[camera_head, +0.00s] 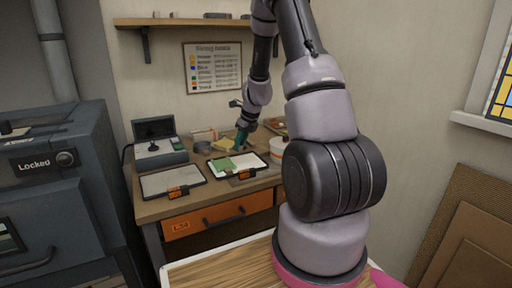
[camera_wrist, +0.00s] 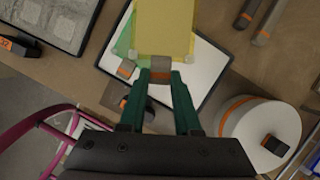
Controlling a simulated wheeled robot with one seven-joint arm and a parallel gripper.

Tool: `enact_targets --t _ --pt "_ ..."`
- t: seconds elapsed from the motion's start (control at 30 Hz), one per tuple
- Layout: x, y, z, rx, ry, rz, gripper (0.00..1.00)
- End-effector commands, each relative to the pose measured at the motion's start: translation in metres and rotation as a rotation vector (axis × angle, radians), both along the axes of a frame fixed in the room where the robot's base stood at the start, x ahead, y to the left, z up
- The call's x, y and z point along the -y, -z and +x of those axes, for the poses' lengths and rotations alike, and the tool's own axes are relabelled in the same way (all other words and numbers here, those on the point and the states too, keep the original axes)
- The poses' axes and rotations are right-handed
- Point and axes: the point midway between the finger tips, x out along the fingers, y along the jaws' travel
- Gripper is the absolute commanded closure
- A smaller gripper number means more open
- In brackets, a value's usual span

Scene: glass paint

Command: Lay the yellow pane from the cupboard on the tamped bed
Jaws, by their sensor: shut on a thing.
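The yellow pane (camera_wrist: 165,28) has a grey tab with an orange band at its near edge. My gripper (camera_wrist: 160,75) is shut on that tab. The pane partly covers a green pane (camera_wrist: 122,42) over a white bed in a dark frame (camera_wrist: 205,70). In the head view the yellow pane (camera_head: 225,145) shows beside my gripper (camera_head: 242,137), above the bench's back part. The green pane (camera_head: 222,164) lies on the left part of the white bed (camera_head: 250,163). I cannot tell whether the yellow pane touches anything beneath it. A second, greyer framed bed (camera_head: 168,181) lies to the left.
A white round tub with an orange band (camera_wrist: 262,130) stands right of my gripper. Bar-shaped tools (camera_wrist: 265,20) lie at the upper right. A dark device with a raised lid (camera_head: 158,145) stands at the bench's back left. A grey cabinet marked Locked (camera_head: 50,165) stands at left.

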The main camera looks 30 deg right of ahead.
Motion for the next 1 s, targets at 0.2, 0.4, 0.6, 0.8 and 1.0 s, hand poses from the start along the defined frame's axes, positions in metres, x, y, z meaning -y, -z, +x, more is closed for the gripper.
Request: enact_targets --t 0.2,0.4,0.6,0.8,1.0 --pt "0.047 0.009 -0.026 0.001 0.384 0.001 1.00" --pt "0.056 0.016 -0.032 0.000 0.458 0.001 1.00" --pt "0.057 0.029 -0.032 -0.001 0.456 0.003 1.00" --pt "0.056 0.050 -0.032 -0.002 0.455 0.004 1.00" --pt "0.055 0.068 -0.032 -0.002 0.451 0.002 1.00"
